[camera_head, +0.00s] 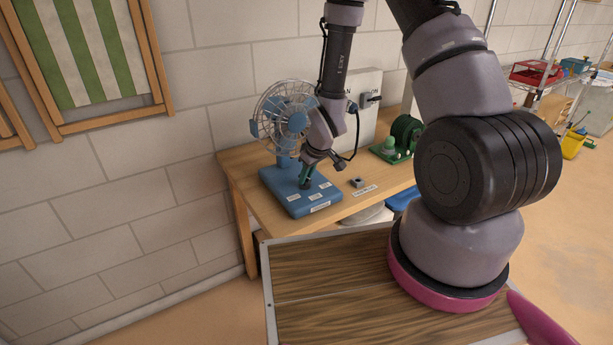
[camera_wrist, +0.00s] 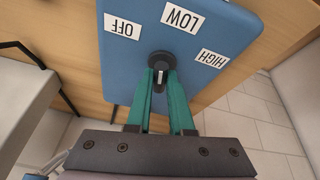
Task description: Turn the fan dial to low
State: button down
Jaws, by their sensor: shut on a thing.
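The blue fan (camera_head: 281,118) stands on a wooden workbench, with a wire cage and a flat blue base (camera_head: 318,206). In the wrist view the base shows white labels, upside down: OFF (camera_wrist: 122,25), LOW (camera_wrist: 183,17) and HIGH (camera_wrist: 210,58). The round black dial (camera_wrist: 160,59) sits by these labels, with a pale mark on its side toward my gripper. My gripper's teal fingers (camera_wrist: 160,80) are shut on the dial, one on each side. In the head view my gripper (camera_head: 305,176) is over the base, and the dial is hidden.
The workbench (camera_head: 240,172) also bears a grey switch panel (camera_head: 365,112) behind, a small grey block (camera_head: 357,182) and a green device (camera_head: 398,140) to the right. A block wall stands behind. A wood-topped surface (camera_head: 330,275) lies in front. Shelves stand at far right.

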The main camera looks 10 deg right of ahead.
jog(key=shift+a+m+h, duration=0.1)
jog(key=shift+m+h, duration=0.4)
jog(key=shift+m, duration=0.6)
jog(key=c, duration=0.8)
grip_release()
jog(key=a+v, duration=0.1)
jog(key=v, duration=0.9)
jog(key=shift+s+d+r, duration=0.3)
jog(key=shift+d+r, duration=0.05)
jog(key=shift+d, duration=0.1)
